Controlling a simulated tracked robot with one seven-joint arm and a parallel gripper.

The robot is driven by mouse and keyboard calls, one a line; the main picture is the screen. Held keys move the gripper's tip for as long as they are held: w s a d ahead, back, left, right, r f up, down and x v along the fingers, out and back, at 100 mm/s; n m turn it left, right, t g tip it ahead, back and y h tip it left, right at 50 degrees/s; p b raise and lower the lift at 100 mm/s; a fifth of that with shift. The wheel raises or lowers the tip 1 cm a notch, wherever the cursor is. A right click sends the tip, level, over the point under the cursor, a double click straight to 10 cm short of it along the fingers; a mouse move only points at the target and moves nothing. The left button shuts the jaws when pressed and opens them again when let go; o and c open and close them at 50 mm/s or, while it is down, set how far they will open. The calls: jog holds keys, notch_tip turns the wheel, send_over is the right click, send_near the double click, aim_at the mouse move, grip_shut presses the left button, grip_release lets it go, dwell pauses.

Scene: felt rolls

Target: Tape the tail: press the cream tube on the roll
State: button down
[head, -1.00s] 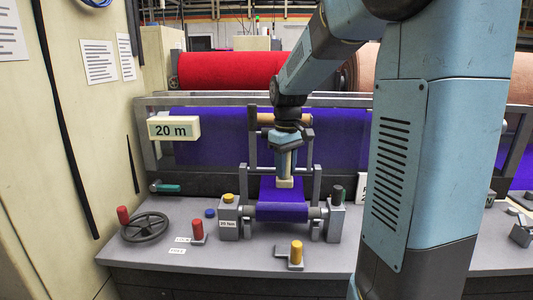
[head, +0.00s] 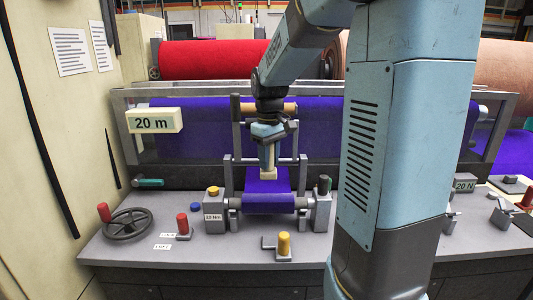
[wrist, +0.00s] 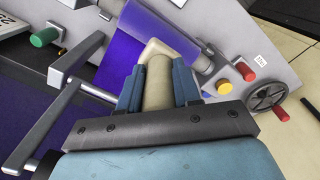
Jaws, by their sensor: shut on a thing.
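My gripper (head: 268,148) is shut on the cream tube (head: 269,162) and points down above the small roll. In the wrist view the tube (wrist: 158,88) sits between the two blue fingers, with a wider pale block at its far end. The purple roll (head: 268,203) lies in a grey stand, with a purple sheet running down to it from behind. The tube's end is over that sheet, just behind the roll's front. I cannot tell whether it touches the felt. The roll also shows in the wrist view (wrist: 180,30), partly hidden by the tube.
Grey posts of the stand (head: 303,175) flank my gripper. On the bench are a yellow-topped block (head: 214,215), a handwheel (head: 128,224), a red knob (head: 183,225) and a yellow-handled crank (head: 284,245). A "20 m" display (head: 154,121) hangs at left.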

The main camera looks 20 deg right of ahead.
aim_at(268, 176)
jog(key=shift+a+f, duration=0.1)
jog(key=shift+f, duration=2.45)
jog(key=shift+f, duration=0.5)
jog(key=shift+r, duration=3.5)
